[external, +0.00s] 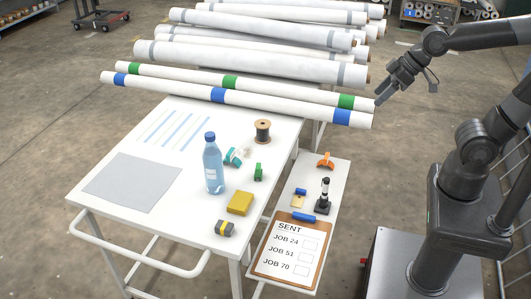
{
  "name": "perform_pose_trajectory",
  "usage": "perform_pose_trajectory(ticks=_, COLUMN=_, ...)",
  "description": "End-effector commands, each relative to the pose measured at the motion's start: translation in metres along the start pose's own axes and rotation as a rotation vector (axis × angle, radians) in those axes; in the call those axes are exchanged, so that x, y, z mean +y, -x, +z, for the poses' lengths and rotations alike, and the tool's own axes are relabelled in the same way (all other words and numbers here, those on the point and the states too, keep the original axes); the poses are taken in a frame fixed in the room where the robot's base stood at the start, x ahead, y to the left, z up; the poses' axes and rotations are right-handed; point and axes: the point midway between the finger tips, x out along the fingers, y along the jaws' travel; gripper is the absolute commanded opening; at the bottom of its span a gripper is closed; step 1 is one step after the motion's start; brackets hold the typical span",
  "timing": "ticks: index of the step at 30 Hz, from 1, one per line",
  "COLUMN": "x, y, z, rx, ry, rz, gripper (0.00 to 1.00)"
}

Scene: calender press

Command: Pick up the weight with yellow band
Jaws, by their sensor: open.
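The weight with a yellow band (224,228) is a small dark grey block. It lies on the white table near its front right corner, just in front of a yellow block (240,203). My gripper (382,97) is at the upper right, near the right ends of the long white rolls. It is open and empty, high and well away from the weight.
A blue water bottle (213,165) stands behind the weight. A spool (262,131), a green item (258,172) and a teal item (233,156) are farther back. White rolls (230,96) line the table's back. A side shelf holds a clipboard (290,250) and a stamp (324,196).

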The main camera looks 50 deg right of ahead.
Motion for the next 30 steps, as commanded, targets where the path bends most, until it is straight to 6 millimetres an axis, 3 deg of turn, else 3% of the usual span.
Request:
perform_pose_trajectory(ticks=6, x=-0.038, y=-0.056, z=-0.064, rx=0.095, ry=-0.001, rz=-0.079, gripper=0.60)
perform_pose_trajectory(ticks=15, x=-0.093, y=-0.141, z=-0.128, rx=0.228, ry=-0.027, rz=-0.139, gripper=0.60)
perform_pose_trajectory(ticks=22, x=-0.136, y=-0.213, z=-0.156, rx=0.330, ry=-0.050, rz=-0.147, gripper=0.60)
perform_pose_trajectory(ticks=30, x=-0.183, y=-0.300, z=-0.161, rx=0.451, ry=-0.067, rz=-0.117, gripper=0.60)
